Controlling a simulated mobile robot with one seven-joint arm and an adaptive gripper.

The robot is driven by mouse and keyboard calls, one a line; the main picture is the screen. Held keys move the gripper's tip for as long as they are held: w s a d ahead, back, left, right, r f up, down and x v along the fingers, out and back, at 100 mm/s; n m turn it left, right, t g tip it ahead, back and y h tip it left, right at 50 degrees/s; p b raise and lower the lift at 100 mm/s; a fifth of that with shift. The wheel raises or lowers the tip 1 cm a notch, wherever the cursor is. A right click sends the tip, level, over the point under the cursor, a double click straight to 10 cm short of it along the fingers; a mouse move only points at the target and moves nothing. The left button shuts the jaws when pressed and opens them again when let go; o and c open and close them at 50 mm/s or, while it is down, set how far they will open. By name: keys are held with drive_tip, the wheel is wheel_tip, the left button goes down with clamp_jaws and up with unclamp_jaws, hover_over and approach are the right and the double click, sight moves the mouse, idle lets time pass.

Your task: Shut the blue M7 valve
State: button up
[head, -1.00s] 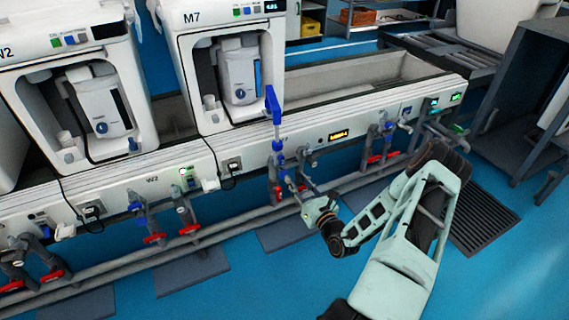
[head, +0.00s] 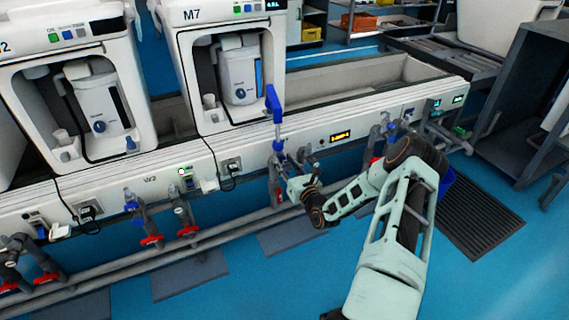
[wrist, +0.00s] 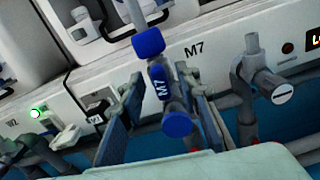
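In the head view my gripper (head: 294,183) is at the pipes below the M7 machine, and the valve is partly hidden there. A blue upright piece (head: 273,104) rises above the valve in front of the bench edge.
A grey pipe fitting with a slotted end (wrist: 283,94) stands close to the right of the gripper. Red-handled valves (head: 152,241) sit on the lower pipes to the left. The M7 machine (head: 235,70) is behind the valve. Blue floor (head: 250,290) is open in front.

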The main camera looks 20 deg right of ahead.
drive_tip(key=shift+c, duration=0.2)
clamp_jaws()
drive_tip(key=m+p, duration=0.2)
drive_tip(key=m, duration=0.1)
drive_tip(key=shift+d+r, duration=0.1)
drive_tip(key=m+p, duration=0.1)
drive_tip(key=m, duration=0.1)
drive_tip(key=m+p, duration=0.1)
drive_tip(key=m, duration=0.2)
drive_tip(key=shift+d+f+p, duration=0.1)
drive_tip(key=shift+f+p, duration=0.1)
drive_tip(key=shift+p, duration=0.1)
drive_tip(key=m+p, duration=0.1)
drive_tip(key=m, duration=0.3)
drive_tip(key=shift+f+m, duration=0.1)
drive_tip(key=shift+m, duration=0.3)
drive_tip(key=shift+f+m, duration=0.15)
drive_tip(key=shift+m, duration=1.65)
